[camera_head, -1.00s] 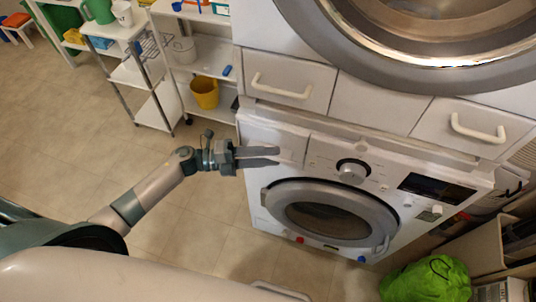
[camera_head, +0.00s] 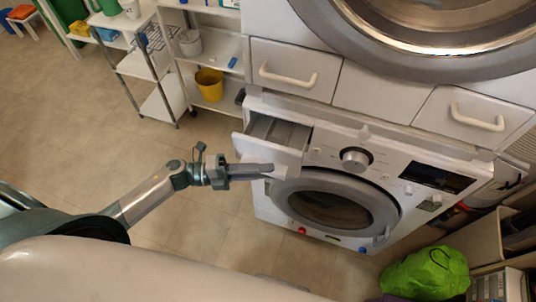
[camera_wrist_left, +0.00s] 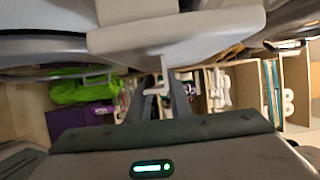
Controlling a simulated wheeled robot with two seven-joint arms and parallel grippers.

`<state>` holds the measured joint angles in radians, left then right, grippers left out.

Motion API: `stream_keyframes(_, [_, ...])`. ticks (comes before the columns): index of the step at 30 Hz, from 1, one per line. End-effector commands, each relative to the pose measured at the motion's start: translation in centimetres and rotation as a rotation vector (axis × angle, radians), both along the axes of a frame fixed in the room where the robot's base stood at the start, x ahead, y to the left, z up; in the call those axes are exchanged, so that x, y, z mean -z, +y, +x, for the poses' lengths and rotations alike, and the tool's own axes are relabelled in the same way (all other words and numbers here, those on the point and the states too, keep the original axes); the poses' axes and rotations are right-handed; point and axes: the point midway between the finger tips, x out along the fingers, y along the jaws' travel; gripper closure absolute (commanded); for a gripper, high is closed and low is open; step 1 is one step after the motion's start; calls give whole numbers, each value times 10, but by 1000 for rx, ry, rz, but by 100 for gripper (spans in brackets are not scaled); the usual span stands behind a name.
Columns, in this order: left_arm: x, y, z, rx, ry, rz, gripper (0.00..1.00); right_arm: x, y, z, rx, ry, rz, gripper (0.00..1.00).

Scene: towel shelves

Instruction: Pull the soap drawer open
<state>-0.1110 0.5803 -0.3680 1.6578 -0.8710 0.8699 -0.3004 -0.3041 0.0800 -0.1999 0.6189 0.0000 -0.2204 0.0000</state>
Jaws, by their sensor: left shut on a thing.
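The soap drawer (camera_head: 268,152) of the lower washing machine (camera_head: 320,152) is pulled out at the machine's upper left, and its inner compartments show from above. My left gripper (camera_head: 270,170) is at the drawer's front in the head view. In the left wrist view the gripper (camera_wrist_left: 167,98) is shut on the handle (camera_wrist_left: 178,78) under the pale drawer front (camera_wrist_left: 175,35). My right gripper is in neither view.
The round door (camera_head: 335,205) of the machine is closed, just below and right of the drawer. A white shelf cart with a yellow bucket (camera_head: 209,84) stands at the left. A green bag (camera_head: 425,272) lies at the lower right. The floor left of the machine is clear.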

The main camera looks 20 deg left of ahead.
Motion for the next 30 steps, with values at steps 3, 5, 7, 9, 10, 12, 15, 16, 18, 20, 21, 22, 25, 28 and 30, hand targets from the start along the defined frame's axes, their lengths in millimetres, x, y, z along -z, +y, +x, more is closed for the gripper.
stream_keyframes(3, [4, 1, -36, 2, 13, 5, 100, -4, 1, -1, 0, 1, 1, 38])
stream_keyframes(5, [4, 2, -50, 2, 12, 5, 100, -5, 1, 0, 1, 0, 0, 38])
stream_keyframes(7, [5, 2, -66, 1, 12, 5, 100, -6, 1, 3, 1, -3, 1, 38])
stream_keyframes(9, [5, 3, -79, 1, 12, 4, 100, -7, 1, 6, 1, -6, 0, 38])
stream_keyframes(10, [5, 3, -84, 1, 12, 5, 100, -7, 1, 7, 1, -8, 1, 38])
stream_keyframes(12, [5, 3, -94, 2, 12, 5, 100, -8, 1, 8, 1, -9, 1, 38])
stream_keyframes(15, [6, 4, -102, 2, 9, 6, 100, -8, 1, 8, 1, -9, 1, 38])
stream_keyframes(16, [6, 4, -104, 2, 9, 7, 100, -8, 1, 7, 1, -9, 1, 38])
stream_keyframes(18, [6, 4, -106, 1, 9, 7, 100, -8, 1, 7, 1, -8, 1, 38])
stream_keyframes(20, [6, 4, -107, 1, 9, 7, 100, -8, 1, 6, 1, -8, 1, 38])
stream_keyframes(21, [7, 4, -107, 1, 9, 7, 100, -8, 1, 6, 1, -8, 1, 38])
stream_keyframes(22, [7, 4, -107, 1, 9, 7, 100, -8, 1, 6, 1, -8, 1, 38])
stream_keyframes(25, [7, 4, -107, 1, 9, 8, 100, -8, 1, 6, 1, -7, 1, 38])
stream_keyframes(28, [7, 4, -107, 1, 9, 8, 77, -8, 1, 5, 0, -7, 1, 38])
stream_keyframes(30, [6, 4, -106, 1, 8, 7, 66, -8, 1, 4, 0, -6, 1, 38])
